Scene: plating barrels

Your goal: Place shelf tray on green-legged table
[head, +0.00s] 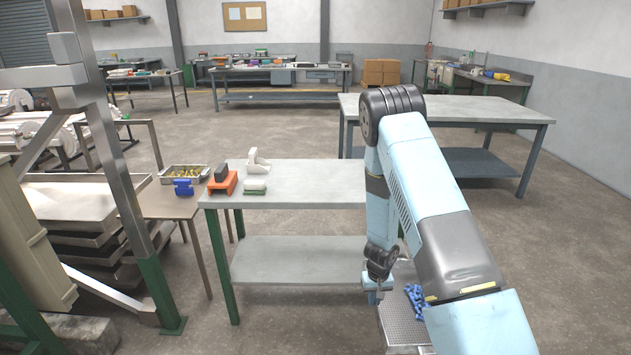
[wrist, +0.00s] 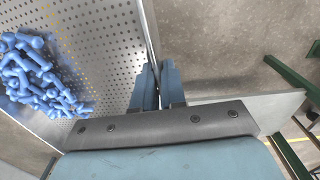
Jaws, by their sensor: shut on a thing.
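The shelf tray (head: 393,320) is a perforated metal tray holding a heap of blue parts. In the head view it is low at the bottom right, partly hidden by my arm. In the wrist view the tray (wrist: 105,45) fills the upper left, with the blue parts (wrist: 38,75) at its left. My gripper (head: 378,293) is shut on the tray's rim; its fingers (wrist: 158,88) pinch the edge in the wrist view. The green-legged table (head: 320,172) stands left of the tray, with a grey top and a bare lower shelf (head: 295,262). My arm hides its right end.
An orange block (head: 223,184), a white-and-green item (head: 255,186) and a white bracket (head: 258,161) stand on the left of the tabletop; its middle is clear. A brown side table (head: 165,204) adjoins at left. A larger workbench (head: 480,112) stands behind my arm.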

